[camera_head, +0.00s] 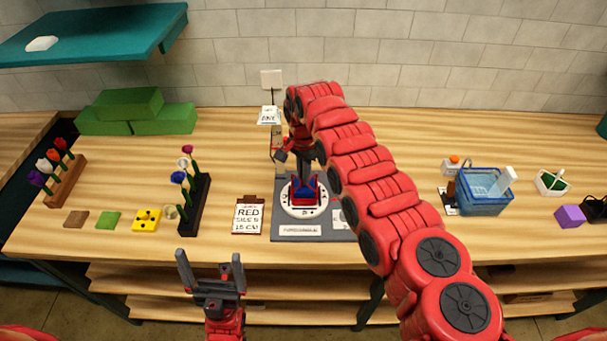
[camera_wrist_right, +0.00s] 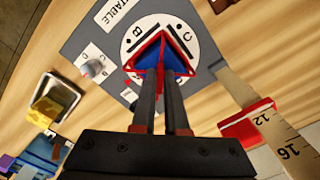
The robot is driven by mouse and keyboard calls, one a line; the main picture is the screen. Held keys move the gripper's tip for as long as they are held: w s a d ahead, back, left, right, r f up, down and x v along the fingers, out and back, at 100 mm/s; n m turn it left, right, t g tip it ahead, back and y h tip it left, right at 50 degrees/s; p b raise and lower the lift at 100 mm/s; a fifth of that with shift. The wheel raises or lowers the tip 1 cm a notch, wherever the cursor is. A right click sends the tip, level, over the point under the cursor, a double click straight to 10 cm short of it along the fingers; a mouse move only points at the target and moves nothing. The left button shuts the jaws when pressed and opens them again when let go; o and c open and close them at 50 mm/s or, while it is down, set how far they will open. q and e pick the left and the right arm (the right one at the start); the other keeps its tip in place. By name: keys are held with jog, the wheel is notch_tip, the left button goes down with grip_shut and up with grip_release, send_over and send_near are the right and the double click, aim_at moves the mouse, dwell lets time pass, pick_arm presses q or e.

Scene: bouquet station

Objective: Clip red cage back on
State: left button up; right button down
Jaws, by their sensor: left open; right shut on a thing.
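The red cage (camera_head: 304,190) sits with blue parts on the white lettered turntable disc (camera_head: 288,205). In the right wrist view the red cage (camera_wrist_right: 188,71) edges the wedge-shaped blue part (camera_wrist_right: 178,56). My right gripper (camera_head: 304,165) reaches down over the disc; its fingers (camera_wrist_right: 160,72) are close together on the red and blue piece, which hides their tips. Whether the cage is seated on the disc cannot be told. My left gripper (camera_head: 209,258) is open and empty at the table's front edge, left of the station.
An upright ruler (camera_wrist_right: 281,135) with a red marker (camera_wrist_right: 247,123) stands beside the grey base (camera_head: 297,231). An order card (camera_head: 249,215) and a dark flower rack (camera_head: 194,205) are to the left. A blue basket (camera_head: 483,205) is at right. My right arm covers the centre right.

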jog(key=shift+c, duration=1.9)
grip_release()
jog(key=shift+r, duration=0.2)
jog(key=shift+r+p, duration=0.55)
jog(key=shift+r, duration=1.55)
grip_shut()
